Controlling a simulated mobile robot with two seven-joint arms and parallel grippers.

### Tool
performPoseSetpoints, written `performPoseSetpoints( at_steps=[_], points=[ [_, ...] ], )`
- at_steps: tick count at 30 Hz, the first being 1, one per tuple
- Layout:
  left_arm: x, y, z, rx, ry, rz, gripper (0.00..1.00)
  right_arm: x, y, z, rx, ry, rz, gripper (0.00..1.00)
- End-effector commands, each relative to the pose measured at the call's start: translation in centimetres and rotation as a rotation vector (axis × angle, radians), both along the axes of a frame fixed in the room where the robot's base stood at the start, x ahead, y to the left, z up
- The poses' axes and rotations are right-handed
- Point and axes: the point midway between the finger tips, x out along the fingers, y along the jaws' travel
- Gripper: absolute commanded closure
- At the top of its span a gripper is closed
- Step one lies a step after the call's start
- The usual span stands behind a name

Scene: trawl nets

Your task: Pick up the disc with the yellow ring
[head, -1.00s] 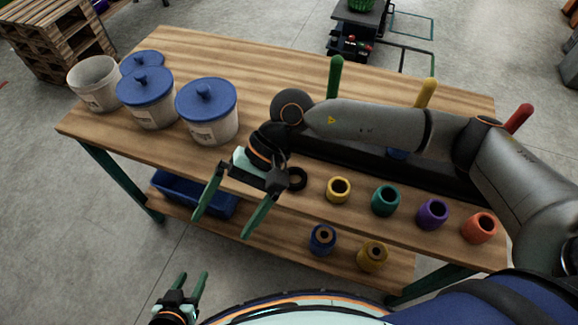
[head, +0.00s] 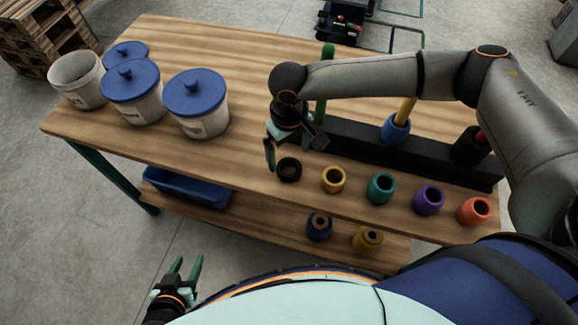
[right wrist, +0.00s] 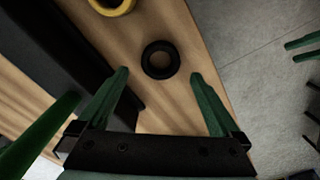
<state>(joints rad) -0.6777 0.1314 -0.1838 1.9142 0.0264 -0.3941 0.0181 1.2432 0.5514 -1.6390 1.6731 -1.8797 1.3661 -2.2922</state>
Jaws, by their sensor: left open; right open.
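The yellow ring-shaped disc (head: 333,180) stands on the table near its front edge, between a black ring (head: 289,169) and a teal one (head: 381,188). Only part of the yellow disc (right wrist: 112,4) shows at the top of the right wrist view. My right gripper (right wrist: 160,74) is open and empty, pointing down over the table, with the black ring (right wrist: 160,60) seen between its fingertips. In the head view it is left of the yellow disc and apart from it. My left gripper (head: 186,266) is open and empty, low in front of the table.
Purple (head: 428,200) and orange (head: 474,212) rings continue the row. A black rack (head: 345,140) with upright pegs stands behind; a blue ring (head: 396,130) is on its yellow peg. Lidded buckets (head: 195,105) stand left. Blue (head: 319,228) and yellow (head: 368,241) pieces lie on the lower shelf.

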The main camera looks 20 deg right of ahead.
Motion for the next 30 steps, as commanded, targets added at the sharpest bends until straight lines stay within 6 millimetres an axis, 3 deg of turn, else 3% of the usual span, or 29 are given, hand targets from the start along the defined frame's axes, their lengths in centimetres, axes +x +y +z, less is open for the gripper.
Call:
performPoseSetpoints(
  at_steps=[10,19,30],
  points=[
    [0.0,0.0,1.1,0.0,0.001,0.0,0.5,-0.2,0.0,-4.6,-0.001,0.003,-0.001,0.0],
    [0.0,0.0,1.1,0.0,0.001,-0.001,0.5,-0.1,0.1,-5.1,0.001,0.001,0.0,0.01],
    [-0.1,0.0,1.1,0.0,0.001,-0.001,0.5,-0.1,0.1,-5.0,0.001,0.001,0.0,0.43]
  ],
)
